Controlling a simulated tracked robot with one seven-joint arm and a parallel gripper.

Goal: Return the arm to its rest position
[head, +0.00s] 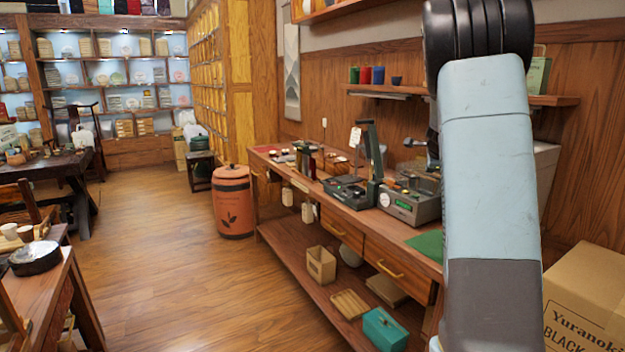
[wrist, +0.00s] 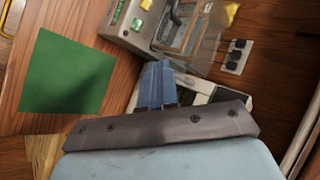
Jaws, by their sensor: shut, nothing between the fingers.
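My arm (head: 490,190) rises through the right side of the head view, pale blue with a dark ribbed joint at the top. My gripper is not seen in the head view. In the wrist view my gripper (wrist: 156,70) shows as blue fingers beyond a dark grey bar, closed together and empty. It is over the counter's right end, between the green mat (wrist: 68,75) and the wall. The height above the counter is hard to tell.
The wooden counter (head: 388,232) holds a grey machine (head: 411,204). A cardboard box (head: 590,295) stands at right, near my arm. Wall sockets (wrist: 236,57) show beside the gripper. A shelf (head: 560,100) passes behind my arm. The floor (head: 175,270) at left is open.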

